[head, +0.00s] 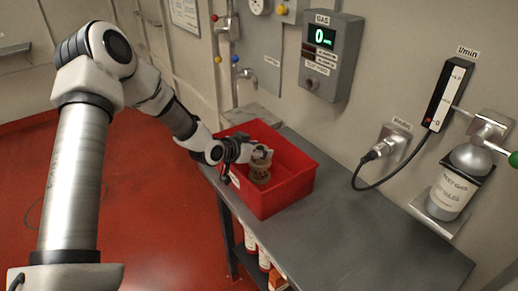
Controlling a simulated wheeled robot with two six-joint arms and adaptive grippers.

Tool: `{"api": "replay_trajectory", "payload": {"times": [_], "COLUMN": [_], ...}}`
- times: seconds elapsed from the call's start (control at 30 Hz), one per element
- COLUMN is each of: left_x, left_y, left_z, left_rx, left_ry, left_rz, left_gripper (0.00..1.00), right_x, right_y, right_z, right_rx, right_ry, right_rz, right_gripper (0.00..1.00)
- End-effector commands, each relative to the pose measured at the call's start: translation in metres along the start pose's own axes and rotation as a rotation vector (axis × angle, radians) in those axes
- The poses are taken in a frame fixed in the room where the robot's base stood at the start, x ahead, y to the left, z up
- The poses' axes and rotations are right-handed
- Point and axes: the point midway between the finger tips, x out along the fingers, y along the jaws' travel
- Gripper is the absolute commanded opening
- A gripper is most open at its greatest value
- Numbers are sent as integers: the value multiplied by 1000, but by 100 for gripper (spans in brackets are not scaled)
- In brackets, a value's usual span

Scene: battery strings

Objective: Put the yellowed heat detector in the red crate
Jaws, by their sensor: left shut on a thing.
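The red crate (295,187) stands at the far left end of the grey bench. My left gripper (258,159) reaches in from the left over the crate's opening. It is shut on the yellowed heat detector (260,173), a small tan round piece. The detector shows within the crate's outline, below the fingers. I cannot tell whether it touches the crate floor. My right gripper is not in view.
The grey bench (375,232) is bare to the right of the crate. On the wall are a gas display (330,55), a socket with a black cable (385,148), a flow meter (447,95) and a test gas cylinder (453,190). Red-and-white cylinders (264,256) stand below the bench.

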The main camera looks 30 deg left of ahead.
Motion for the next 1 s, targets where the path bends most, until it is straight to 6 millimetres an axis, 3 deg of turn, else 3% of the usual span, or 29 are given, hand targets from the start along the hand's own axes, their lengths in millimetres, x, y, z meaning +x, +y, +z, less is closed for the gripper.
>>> {"api": "replay_trajectory", "payload": {"times": [0.07,0.1,0.17,0.47,0.63,0.77,1.0], "left_x": [2,2,1,1,-8,-37,-99], "left_y": [0,0,0,0,0,0,1], "left_z": [3,3,2,2,-15,-10,-15], "left_rx": [0,0,0,0,-1,-10,-15], "left_ry": [0,0,0,0,1,5,3], "left_rz": [0,0,0,0,0,2,3], "left_gripper": [16,57,78,78,78,78,78], "right_x": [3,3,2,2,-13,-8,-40], "right_y": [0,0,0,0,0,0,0], "right_z": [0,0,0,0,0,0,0], "right_rx": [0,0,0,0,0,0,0], "right_ry": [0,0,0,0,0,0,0], "right_rz": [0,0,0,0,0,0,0], "right_gripper": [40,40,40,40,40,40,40]}}
